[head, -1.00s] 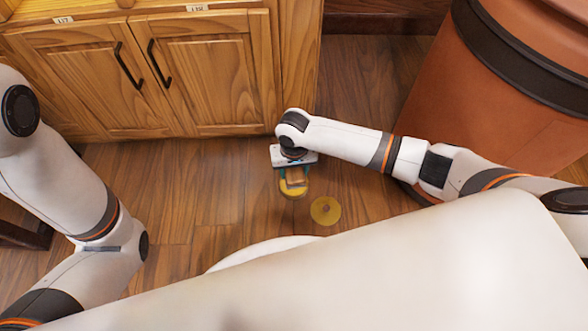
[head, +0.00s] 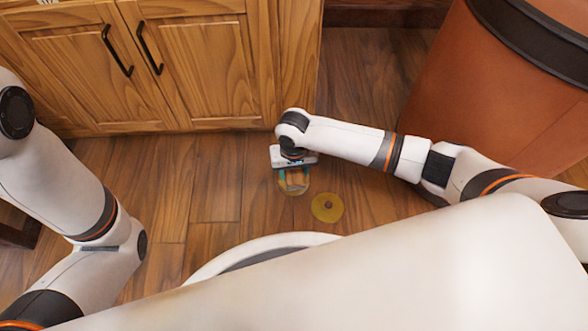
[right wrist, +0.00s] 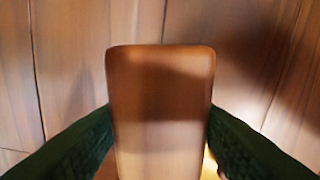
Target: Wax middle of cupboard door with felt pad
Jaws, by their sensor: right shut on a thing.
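The wooden cupboard has a left door (head: 75,75) and a right door (head: 205,70), both shut with black handles at the top left of the head view. My right gripper (head: 294,180) points down in front of the cupboard, apart from the doors. It is shut on a brown block, seemingly the felt pad (right wrist: 160,100), between its green fingers in the right wrist view. The felt face is hidden. A round yellow thing (head: 294,191), perhaps a wax tin, shows beneath the gripper, partly covered; contact is unclear. My left gripper is out of view.
A round yellow disc with a small dark middle (head: 326,207), perhaps a lid, lies just right of the gripper. A large reddish-brown bin-like body (head: 490,90) stands at the right.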

